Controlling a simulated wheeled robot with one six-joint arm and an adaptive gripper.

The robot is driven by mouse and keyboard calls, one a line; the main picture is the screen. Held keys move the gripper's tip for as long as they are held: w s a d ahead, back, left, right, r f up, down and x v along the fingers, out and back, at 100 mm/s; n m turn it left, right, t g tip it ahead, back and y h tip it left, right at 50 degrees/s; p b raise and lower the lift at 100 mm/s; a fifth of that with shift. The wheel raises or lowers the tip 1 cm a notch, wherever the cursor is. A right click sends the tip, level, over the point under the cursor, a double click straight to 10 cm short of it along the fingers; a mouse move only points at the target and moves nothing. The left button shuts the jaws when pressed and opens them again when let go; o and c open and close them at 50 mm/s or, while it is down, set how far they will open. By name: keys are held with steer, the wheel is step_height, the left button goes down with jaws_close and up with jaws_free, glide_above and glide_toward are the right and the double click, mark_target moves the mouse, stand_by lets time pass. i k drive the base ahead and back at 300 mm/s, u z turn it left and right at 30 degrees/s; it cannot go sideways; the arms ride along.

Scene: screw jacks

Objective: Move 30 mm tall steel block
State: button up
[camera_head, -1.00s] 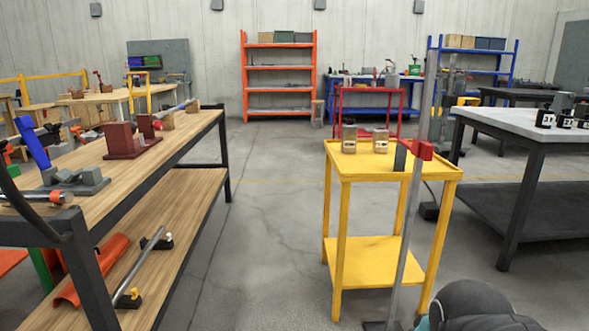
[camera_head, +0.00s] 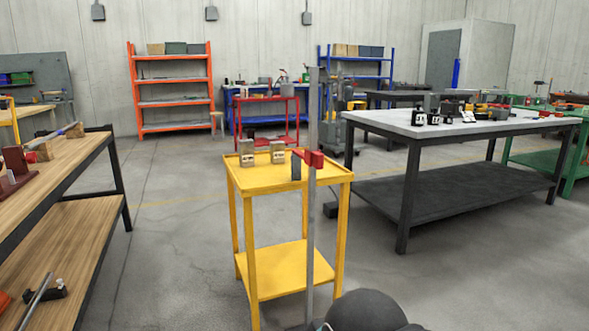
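I cannot single out a 30 mm steel block; the labels are too small to read. On the yellow cart (camera_head: 275,179) stand two tan-grey labelled blocks, a left one (camera_head: 246,153) and a right one (camera_head: 277,152). A small dark grey block (camera_head: 296,167) is at the cart's front, beside a tall grey post with a red clamp (camera_head: 314,159). Several small black pieces with white labels (camera_head: 418,117) stand at the left end of the grey-topped table (camera_head: 470,123). My gripper is not in view; a dark rounded part of my arm shows at the bottom.
A wooden workbench (camera_head: 62,160) stands at the left. A red cart (camera_head: 266,119), orange shelf (camera_head: 172,85) and blue shelf (camera_head: 358,68) are farther back. A green table (camera_head: 540,160) is at the far right. Open floor lies between the workbench and the yellow cart.

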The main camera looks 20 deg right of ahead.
mark_target(296, 161)
steer(key=z, duration=1.5)
steer(key=i, duration=1.4)
steer(key=u, duration=2.6)
